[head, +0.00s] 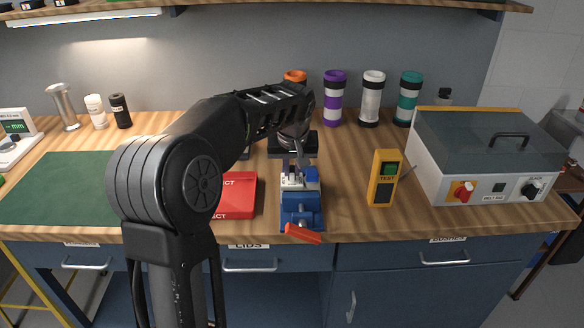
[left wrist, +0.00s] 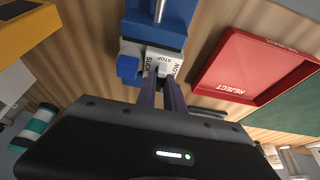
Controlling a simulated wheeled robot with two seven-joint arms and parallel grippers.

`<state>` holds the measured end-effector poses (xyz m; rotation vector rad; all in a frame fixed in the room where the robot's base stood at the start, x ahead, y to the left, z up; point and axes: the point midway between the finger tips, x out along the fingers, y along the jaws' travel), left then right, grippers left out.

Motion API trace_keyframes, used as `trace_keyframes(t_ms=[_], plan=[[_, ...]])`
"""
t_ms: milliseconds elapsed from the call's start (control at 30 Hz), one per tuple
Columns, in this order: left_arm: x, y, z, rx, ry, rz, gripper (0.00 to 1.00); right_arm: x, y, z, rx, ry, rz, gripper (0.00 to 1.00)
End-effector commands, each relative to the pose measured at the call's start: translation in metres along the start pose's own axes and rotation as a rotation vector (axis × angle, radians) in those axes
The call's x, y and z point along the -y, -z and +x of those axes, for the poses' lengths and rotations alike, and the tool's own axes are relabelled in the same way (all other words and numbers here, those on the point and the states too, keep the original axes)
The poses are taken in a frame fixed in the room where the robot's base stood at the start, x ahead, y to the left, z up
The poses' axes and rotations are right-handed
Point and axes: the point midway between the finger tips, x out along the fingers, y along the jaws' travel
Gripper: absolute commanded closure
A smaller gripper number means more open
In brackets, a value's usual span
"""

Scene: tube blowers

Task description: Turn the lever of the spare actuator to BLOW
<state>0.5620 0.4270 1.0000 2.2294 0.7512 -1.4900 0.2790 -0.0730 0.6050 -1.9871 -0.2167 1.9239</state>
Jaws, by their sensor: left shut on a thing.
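The spare actuator (head: 292,180) sits at the blue vise (head: 301,205) in the middle of the bench. In the left wrist view, its pale label plate (left wrist: 160,58) shows SUCK at left, STOP in the middle, and a third word at right that I cannot read. A blue block (left wrist: 128,68) is at the plate's left side. My left gripper (head: 301,163) reaches down over the actuator. Its fingers (left wrist: 160,80) are shut at the plate near STOP, on what appears to be the lever, mostly hidden between the tips. My right gripper is not in view.
A red REJECT tray (head: 238,207) lies left of the vise, near a green mat (head: 60,185). Banded tubes (head: 334,98) stand behind. The vise's orange handle (head: 303,233) overhangs the front edge.

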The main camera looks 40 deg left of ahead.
Motion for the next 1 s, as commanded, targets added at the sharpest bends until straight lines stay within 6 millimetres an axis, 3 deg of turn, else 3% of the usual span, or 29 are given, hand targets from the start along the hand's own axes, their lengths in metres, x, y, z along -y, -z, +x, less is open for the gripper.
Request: trace_keyframes(t_ms=[567, 1000], plan=[[0.0012, 0.0001, 0.0001, 0.000, -0.011, 0.028, 1.00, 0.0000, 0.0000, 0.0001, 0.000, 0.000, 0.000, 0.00], [0.0048, 0.0009, 0.0003, 0.000, -0.108, 0.259, 1.00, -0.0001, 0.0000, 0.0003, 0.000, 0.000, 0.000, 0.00]])
